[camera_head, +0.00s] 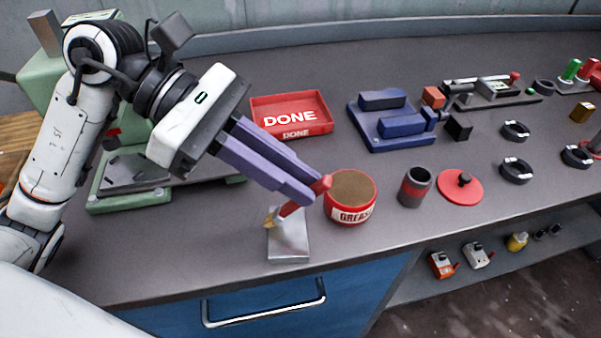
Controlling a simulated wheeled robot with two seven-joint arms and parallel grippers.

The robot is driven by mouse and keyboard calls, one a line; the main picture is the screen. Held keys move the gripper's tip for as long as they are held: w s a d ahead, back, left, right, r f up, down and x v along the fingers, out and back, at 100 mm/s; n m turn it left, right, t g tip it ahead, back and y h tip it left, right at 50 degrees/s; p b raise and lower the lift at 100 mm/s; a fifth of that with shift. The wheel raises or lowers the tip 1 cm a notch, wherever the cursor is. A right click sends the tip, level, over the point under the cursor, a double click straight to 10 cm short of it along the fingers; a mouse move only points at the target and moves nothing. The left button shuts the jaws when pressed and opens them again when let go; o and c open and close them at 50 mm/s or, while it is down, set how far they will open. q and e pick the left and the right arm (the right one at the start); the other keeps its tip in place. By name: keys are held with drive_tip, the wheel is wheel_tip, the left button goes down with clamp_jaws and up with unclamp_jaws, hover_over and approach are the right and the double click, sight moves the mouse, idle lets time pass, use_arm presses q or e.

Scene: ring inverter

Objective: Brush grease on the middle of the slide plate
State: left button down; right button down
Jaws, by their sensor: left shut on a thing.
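My left gripper (315,193) is shut on a brush with a red handle (290,208). The brush is tilted, with its tan bristles (270,218) pointing down and left, over or against the upper left of a small silver metal block (289,245). I cannot tell whether they touch. A red grease tin (351,213), open with brown grease, stands just right of the gripper. A flat grey metal plate (135,170) on a green machine (128,203) at the left may be the slide plate; my left arm partly hides the machine. My right gripper is not in view.
A red DONE tray (325,120) and a blue fixture (385,140) stand behind. Several black rings (515,170) and other tools are farther right. The front bench strip at left is clear.

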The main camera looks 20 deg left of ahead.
sight(319, 186)
use_arm(q)
drive_tip(key=shift+s+d, duration=0.25)
drive_tip(key=shift+d, duration=0.6)
drive_tip(key=shift+w+d, duration=0.35)
drive_tip(key=shift+d, duration=0.15)
drive_tip(key=shift+s+d+f, duration=0.15)
drive_tip(key=shift+d, duration=0.4)
drive_tip(key=shift+s+d+f, duration=0.1)
drive_tip(key=shift+d, duration=0.45)
drive_tip(key=a+b, duration=0.1)
drive_tip(key=s+a, duration=0.1)
drive_tip(key=s+a+b, duration=0.1)
drive_tip(key=a, duration=0.1)
drive_tip(key=shift+r+b, duration=0.15)
drive_tip(key=shift+b, duration=0.2)
